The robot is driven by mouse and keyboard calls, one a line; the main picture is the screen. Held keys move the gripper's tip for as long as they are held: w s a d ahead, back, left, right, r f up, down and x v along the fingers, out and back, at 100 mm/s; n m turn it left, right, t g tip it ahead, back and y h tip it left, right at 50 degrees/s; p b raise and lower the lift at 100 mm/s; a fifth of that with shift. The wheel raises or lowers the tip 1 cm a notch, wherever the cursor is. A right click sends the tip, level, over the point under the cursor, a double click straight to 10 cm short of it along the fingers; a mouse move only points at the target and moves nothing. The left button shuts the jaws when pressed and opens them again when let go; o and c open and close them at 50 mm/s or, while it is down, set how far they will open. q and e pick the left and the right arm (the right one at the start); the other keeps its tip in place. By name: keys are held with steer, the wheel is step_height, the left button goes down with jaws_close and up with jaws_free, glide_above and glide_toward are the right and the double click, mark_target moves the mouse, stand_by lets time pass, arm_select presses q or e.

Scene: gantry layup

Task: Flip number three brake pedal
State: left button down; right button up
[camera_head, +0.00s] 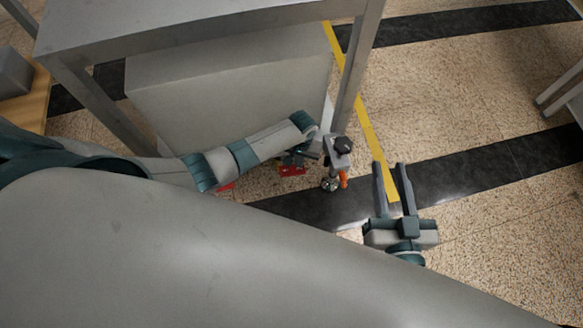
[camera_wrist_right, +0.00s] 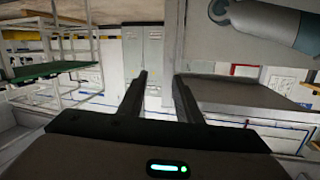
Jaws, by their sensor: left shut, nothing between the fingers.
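A caster wheel (camera_head: 330,184) stands on the floor below the table's near leg. A small orange lever (camera_head: 344,179) sticks out on its right side; it looks like a brake pedal, but I see no number. My left gripper (camera_head: 312,157) is shut and empty beside the caster bracket (camera_head: 337,149); I cannot tell whether it touches. A red part (camera_head: 292,170) shows just under the left gripper, partly hidden, and I cannot tell what it belongs to. My right gripper (camera_head: 389,166) is open and empty, right of the caster; its fingers also show in the right wrist view (camera_wrist_right: 160,82).
The grey table (camera_head: 190,30) stands over a large grey box (camera_head: 230,90). A yellow line (camera_head: 362,115) and a black band (camera_head: 470,160) cross the speckled floor. The floor right of my right gripper is clear. Another metal frame (camera_head: 565,85) stands at the right edge.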

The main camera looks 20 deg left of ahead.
arm_select(q)
steer(key=shift+r+p, duration=1.05)
steer(key=shift+p, duration=0.1)
steer(key=shift+r+p, duration=0.25)
steer(key=shift+p, duration=0.05)
steer(key=shift+r+p, duration=1.05)
steer(key=shift+p, duration=0.15)
arm_select(e)
steer(key=s+d+f+g+h, duration=0.3)
steer(key=s+d+f+g, duration=0.3)
steer(key=f, duration=0.5)
steer(key=shift+s+d+g, duration=0.15)
steer(key=shift+s+g, duration=0.4)
steer(key=shift+g, duration=0.85)
arm_select(q)
steer(key=shift+s, duration=0.1)
